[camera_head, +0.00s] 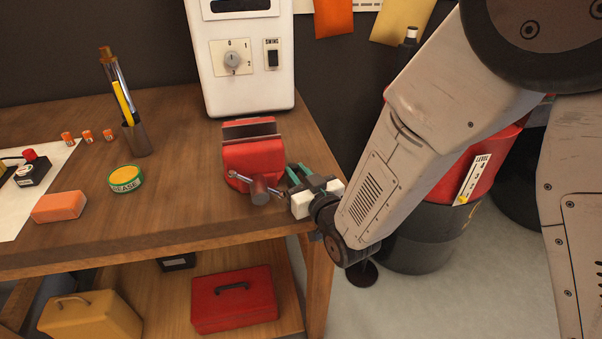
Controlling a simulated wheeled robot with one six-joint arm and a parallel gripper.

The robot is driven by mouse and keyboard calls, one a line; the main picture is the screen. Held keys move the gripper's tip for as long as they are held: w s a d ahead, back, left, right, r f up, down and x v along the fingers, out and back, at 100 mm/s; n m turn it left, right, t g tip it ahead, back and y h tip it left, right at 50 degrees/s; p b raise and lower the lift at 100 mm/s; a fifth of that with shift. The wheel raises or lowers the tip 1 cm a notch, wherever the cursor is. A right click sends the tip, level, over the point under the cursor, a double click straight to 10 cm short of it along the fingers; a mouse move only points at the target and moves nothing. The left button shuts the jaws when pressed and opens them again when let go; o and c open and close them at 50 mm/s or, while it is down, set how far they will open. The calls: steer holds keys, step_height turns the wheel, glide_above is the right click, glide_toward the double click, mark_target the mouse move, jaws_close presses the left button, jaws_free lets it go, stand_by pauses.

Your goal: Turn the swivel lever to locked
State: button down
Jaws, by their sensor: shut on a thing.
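A red bench vise (250,158) with dark jaws stands at the right end of the wooden bench. Its grey screw head and silver bar (259,190) face the front. My gripper (298,173), with green fingers on a white body, is at the vise's right side, low near the bench top. Its fingers are close together, shut on a small part there, which I take to be the swivel lever. The fingers hide that part, so I cannot read its angle or whether it is at locked.
A white machine (246,60) with a dial and switch stands behind the vise. A grease tin (126,178), an orange block (59,207) and a pen cup (136,138) are to the left. A dark drum (420,235) with a red upper part stands right of the bench.

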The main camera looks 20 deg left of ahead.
steer(key=c, duration=1.3)
jaws_free()
steer(key=v, duration=0.7)
steer(key=shift+s+d, duration=0.25)
